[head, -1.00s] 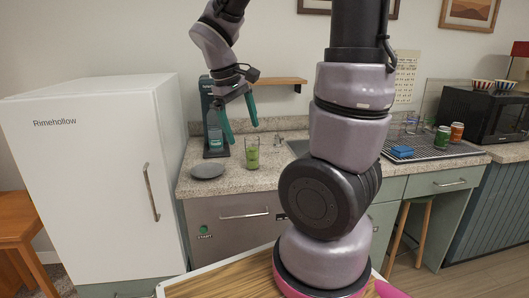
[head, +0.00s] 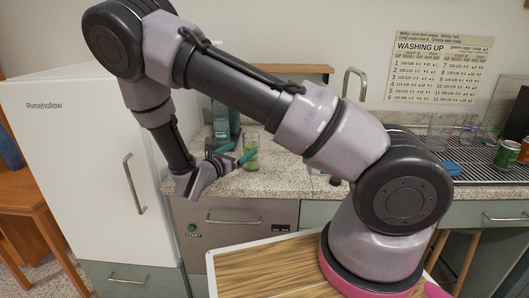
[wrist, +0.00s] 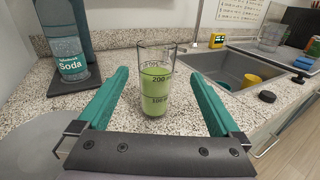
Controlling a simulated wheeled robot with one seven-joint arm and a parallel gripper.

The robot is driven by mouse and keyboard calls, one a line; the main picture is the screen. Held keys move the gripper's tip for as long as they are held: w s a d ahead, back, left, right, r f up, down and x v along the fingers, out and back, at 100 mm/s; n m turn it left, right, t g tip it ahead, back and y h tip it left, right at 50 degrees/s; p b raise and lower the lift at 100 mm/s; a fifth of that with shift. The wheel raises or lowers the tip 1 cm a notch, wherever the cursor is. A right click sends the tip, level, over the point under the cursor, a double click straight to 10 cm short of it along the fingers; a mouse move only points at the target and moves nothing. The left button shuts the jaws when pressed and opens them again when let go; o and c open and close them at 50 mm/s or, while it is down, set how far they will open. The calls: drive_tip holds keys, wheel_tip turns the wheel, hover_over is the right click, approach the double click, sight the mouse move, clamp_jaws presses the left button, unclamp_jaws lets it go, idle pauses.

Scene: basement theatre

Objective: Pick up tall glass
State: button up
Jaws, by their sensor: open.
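The tall glass (wrist: 155,85) is clear with measure marks and holds green liquid. It stands upright on the speckled counter (wrist: 195,100). In the head view the glass (head: 251,150) is near the counter's front edge, partly behind my gripper (head: 232,157). In the wrist view my gripper (wrist: 160,105) is open, with its green fingers pointing towards the glass, one to its left and one to its right. The fingers do not appear to touch the glass. How far the fingertips reach along its sides is hard to tell.
A soda maker with a bottle (wrist: 67,50) stands left of the glass. A sink (wrist: 235,75) lies to the right, holding a yellow cup (wrist: 250,82). A white fridge (head: 85,150) is at the left. A grey plate (wrist: 22,140) shows at the left.

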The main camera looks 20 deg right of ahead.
sight(255, 140)
drive_tip(key=shift+w+a+f+n+t, duration=0.1)
drive_tip(key=shift+w+f+n+t, duration=0.05)
drive_tip(key=shift+f+n+t, duration=0.2)
drive_tip(key=shift+w+y, duration=0.2)
drive_tip(key=shift+y, duration=0.1)
drive_tip(key=x, duration=1)
drive_tip(key=shift+d+f, duration=0.1)
drive_tip(key=shift+d, duration=0.3)
clamp_jaws()
